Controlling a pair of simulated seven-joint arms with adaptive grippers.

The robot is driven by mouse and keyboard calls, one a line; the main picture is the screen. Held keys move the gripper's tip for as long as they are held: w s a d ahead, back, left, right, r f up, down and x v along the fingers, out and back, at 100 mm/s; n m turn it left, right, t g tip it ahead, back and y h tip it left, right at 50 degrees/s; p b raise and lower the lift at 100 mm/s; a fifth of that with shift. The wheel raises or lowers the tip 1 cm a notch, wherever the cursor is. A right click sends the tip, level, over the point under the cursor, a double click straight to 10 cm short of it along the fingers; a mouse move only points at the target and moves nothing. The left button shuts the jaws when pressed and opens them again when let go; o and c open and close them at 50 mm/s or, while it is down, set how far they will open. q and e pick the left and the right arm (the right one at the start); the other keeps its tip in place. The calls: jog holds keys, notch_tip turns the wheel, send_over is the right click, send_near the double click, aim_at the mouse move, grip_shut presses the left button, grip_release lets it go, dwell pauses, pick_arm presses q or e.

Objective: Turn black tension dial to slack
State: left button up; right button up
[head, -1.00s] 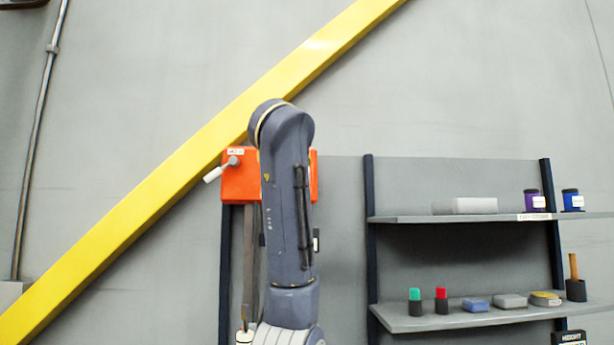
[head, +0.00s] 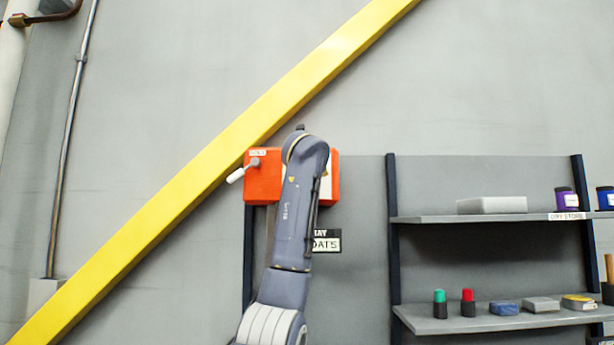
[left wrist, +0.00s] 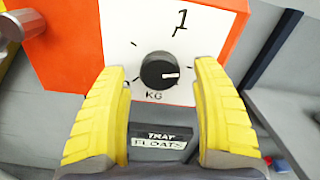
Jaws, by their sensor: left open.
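The black tension dial (left wrist: 159,72) is a round knob on a white plate (left wrist: 125,22) marked "1" and "KG", on the front of an orange box (left wrist: 62,45). Its white pointer mark faces right. My left gripper (left wrist: 160,78) is open, with yellow fingers on either side of the dial's lower part; I cannot tell how far in front of it they are. In the head view my arm covers most of the plate and the dial on the orange box (head: 262,184), and hides the gripper. My right gripper is in neither view.
A pale-handled lever (head: 243,170) sticks out at the box's left. A "TRAP FLOATS" sign (left wrist: 158,143) is below the dial. A yellow diagonal beam (head: 180,212) crosses the wall. Shelves (head: 480,218) with small items stand at the right.

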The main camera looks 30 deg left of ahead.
pick_arm(q)
jog(key=shift+x, duration=1.1)
jog(key=shift+c, duration=0.5)
jog(key=c, duration=1.2)
